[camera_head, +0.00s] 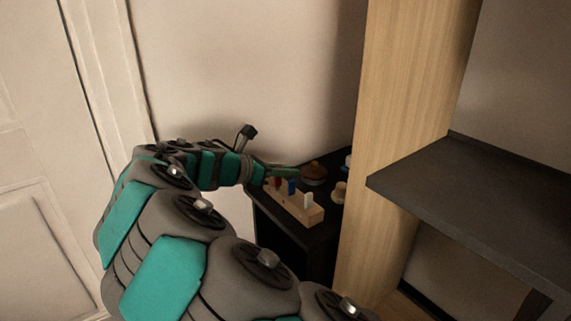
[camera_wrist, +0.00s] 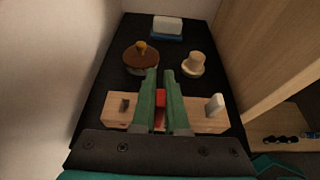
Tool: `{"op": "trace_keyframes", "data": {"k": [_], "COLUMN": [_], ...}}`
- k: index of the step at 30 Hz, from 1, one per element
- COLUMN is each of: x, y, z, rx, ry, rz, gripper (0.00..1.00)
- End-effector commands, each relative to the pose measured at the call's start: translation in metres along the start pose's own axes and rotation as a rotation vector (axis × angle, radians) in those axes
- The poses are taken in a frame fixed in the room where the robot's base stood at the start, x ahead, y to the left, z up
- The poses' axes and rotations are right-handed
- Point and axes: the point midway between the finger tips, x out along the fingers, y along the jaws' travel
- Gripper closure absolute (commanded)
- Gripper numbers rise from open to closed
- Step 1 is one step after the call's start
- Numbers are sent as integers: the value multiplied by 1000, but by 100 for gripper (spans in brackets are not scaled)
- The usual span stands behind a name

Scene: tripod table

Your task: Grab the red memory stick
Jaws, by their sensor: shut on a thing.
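The red memory stick (camera_wrist: 160,97) shows between the two green fingers of my gripper (camera_wrist: 160,74) in the wrist view. My gripper is shut on it. The stick is upright at the pale wooden block (camera_wrist: 192,126); the fingers hide much of it, and I cannot tell whether its lower end is still in its slot. In the head view my gripper (camera_head: 296,172) reaches over the left end of the block (camera_head: 300,210), where a bit of red (camera_head: 277,183) shows.
A white stick (camera_wrist: 214,104) stands at the block's right end, and a blue one (camera_head: 291,187) shows in the head view. Behind are a brown round lidded thing (camera_wrist: 139,60), a cream knob-shaped thing (camera_wrist: 193,64) and a white-and-blue box (camera_wrist: 167,26). A wooden panel (camera_head: 405,120) rises on the right.

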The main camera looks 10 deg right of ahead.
Motion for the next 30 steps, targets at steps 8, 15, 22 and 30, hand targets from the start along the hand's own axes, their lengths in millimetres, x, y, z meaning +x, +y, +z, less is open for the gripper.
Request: {"op": "trace_keyframes", "data": {"k": [8, 15, 22, 30], "x": [-24, -41, -51, -43], "y": [-37, -65, -82, -75], "z": [-4, -9, -11, -12], "rx": [0, -1, 0, -19], "ry": [-1, 0, -1, 1], "rz": [4, 2, 2, 53], "gripper": [100, 100, 100, 100]}}
